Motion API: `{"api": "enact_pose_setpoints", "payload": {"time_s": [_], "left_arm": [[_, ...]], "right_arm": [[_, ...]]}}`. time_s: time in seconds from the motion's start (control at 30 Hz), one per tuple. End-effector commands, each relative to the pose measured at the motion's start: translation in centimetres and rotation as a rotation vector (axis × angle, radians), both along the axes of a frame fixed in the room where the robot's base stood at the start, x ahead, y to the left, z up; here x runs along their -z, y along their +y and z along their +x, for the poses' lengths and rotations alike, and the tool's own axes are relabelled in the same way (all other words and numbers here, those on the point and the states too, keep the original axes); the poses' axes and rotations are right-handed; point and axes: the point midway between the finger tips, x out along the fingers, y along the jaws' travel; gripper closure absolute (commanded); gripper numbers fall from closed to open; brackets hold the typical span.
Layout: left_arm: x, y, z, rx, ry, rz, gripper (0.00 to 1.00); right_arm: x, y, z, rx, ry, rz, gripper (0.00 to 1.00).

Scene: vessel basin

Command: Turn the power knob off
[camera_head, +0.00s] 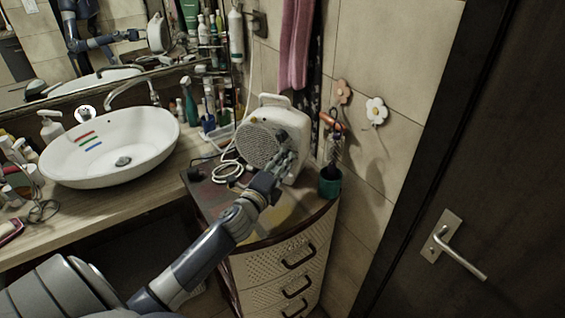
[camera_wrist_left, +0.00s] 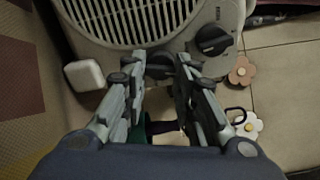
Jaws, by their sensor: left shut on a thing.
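A white fan heater (camera_head: 258,143) with a round grille stands on the drawer cabinet. In the left wrist view the heater (camera_wrist_left: 118,22) shows two dark knobs. One knob (camera_wrist_left: 213,38) is clear of the fingers; the other knob (camera_wrist_left: 160,64) sits between my left fingertips. My left gripper (camera_head: 284,160) reaches the heater's front; in the left wrist view the left gripper (camera_wrist_left: 158,74) is shut on this knob. I cannot read any knob markings. My right gripper is not in view.
A basin (camera_head: 112,146) and bottles stand farther left. A door (camera_head: 500,150) is at right.

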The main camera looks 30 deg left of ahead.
Motion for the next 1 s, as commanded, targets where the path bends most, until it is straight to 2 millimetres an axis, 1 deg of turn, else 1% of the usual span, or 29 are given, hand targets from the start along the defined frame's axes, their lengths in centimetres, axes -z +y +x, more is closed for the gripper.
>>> {"api": "enact_pose_setpoints", "payload": {"time_s": [0.1,0.3,0.77,0.8,0.83,0.87,1.0], "left_arm": [[0.01,-0.02,0.0,0.0,-0.005,-0.048,0.97],[-0.02,-0.01,0.0,0.0,-0.011,-0.088,0.97],[-0.04,-0.02,0.01,0.0,-0.012,-0.099,0.97],[-0.04,-0.02,0.01,0.0,-0.012,-0.098,0.65],[-0.04,-0.02,0.01,0.0,-0.012,-0.098,0.58],[-0.04,-0.02,0.01,0.0,-0.012,-0.098,0.53],[-0.04,-0.02,0.01,0.0,-0.012,-0.097,0.53]], "right_arm": [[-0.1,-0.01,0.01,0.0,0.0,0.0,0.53],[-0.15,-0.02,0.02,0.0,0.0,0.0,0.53],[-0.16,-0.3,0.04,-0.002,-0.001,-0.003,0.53],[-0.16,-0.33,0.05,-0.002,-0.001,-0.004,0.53],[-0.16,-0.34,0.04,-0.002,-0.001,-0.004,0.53],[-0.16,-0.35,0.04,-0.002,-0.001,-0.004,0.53],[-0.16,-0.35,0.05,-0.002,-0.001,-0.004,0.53]]}}
